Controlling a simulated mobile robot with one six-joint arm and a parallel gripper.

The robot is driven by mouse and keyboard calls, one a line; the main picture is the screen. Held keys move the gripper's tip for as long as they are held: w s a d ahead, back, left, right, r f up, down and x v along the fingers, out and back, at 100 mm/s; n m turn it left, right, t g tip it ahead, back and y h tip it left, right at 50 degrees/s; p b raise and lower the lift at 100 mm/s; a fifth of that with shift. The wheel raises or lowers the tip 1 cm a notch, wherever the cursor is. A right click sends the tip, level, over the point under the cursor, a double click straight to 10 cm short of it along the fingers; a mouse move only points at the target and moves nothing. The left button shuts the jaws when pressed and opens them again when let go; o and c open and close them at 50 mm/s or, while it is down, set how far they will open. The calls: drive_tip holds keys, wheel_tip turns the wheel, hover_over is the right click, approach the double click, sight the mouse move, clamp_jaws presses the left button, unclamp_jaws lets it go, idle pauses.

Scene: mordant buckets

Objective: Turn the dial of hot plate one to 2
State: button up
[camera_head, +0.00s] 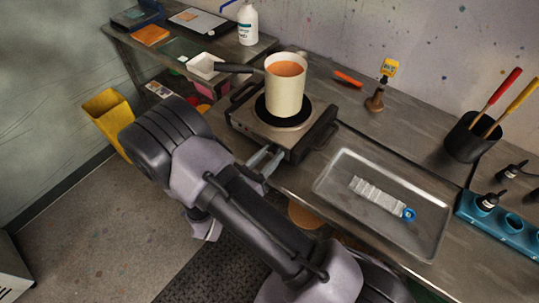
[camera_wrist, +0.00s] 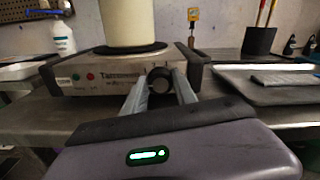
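The hot plate (camera_head: 305,141) stands on the bench with a cream pot (camera_head: 286,95) of orange liquid on its black burner. In the wrist view the hot plate's metal front (camera_wrist: 105,75) faces me, with a red light and small lettering. Its round black dial (camera_wrist: 160,80) is at the right part of that front. My gripper (camera_wrist: 162,74) has its two grey fingers on either side of the dial. They look very close to it; I cannot tell whether they press on it. In the head view my gripper (camera_head: 265,158) reaches the hot plate's front. The dial's setting is not readable.
A metal tray (camera_head: 340,200) with a pale strip and a blue ring lies right of the hot plate. A black holder (camera_head: 466,142) and blue rack (camera_head: 500,222) stand farther right.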

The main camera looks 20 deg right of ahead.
clamp_jaws()
drive_tip(key=shift+m, duration=0.3)
drive_tip(key=m, duration=0.3)
drive_tip(key=m+b, duration=0.1)
drive_tip(key=m, duration=0.2)
drive_tip(key=shift+f+m, duration=0.1)
drive_tip(key=shift+m, duration=0.2)
drive_tip(key=m+b, duration=0.1)
drive_tip(key=m, duration=0.2)
drive_tip(key=shift+s, duration=0.1)
drive_tip(key=shift+m+b, duration=0.9)
drive_tip(key=shift+m, duration=0.9)
drive_tip(key=shift+d+m, duration=0.1)
drive_tip(key=shift+m, duration=0.2)
